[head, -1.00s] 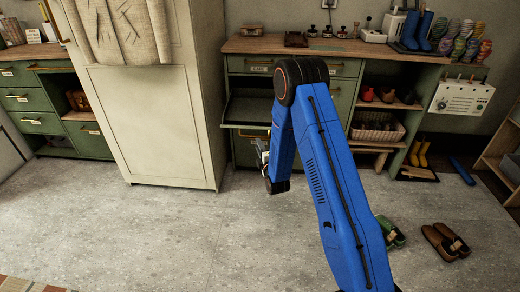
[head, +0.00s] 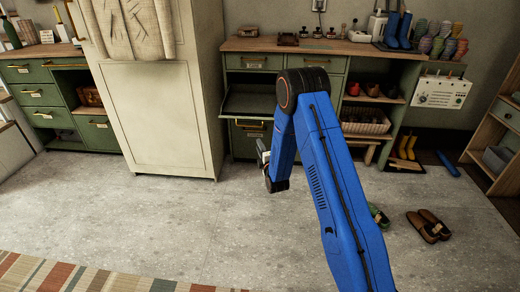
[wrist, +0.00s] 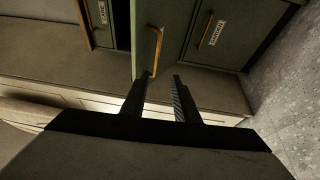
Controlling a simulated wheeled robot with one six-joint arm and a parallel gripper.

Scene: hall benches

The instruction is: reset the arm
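My blue arm reaches over the floor in the head view, bent at a dark elbow. My gripper (head: 263,152) is small there and mostly hidden behind the forearm. In the wrist view my gripper (wrist: 163,78) has its two dark fingers apart with nothing between them. A brass handle (wrist: 157,48) on a green drawer front shows just beyond the left fingertip; I cannot tell if they touch.
A green cabinet with a wooden top (head: 300,45) stands ahead, one drawer (head: 250,103) pulled out. A tall cream cabinet (head: 165,110) is left of it. Brown shoes (head: 428,225) and green shoes (head: 378,215) lie right. A striped rug (head: 60,278) lies front left; grey floor between is clear.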

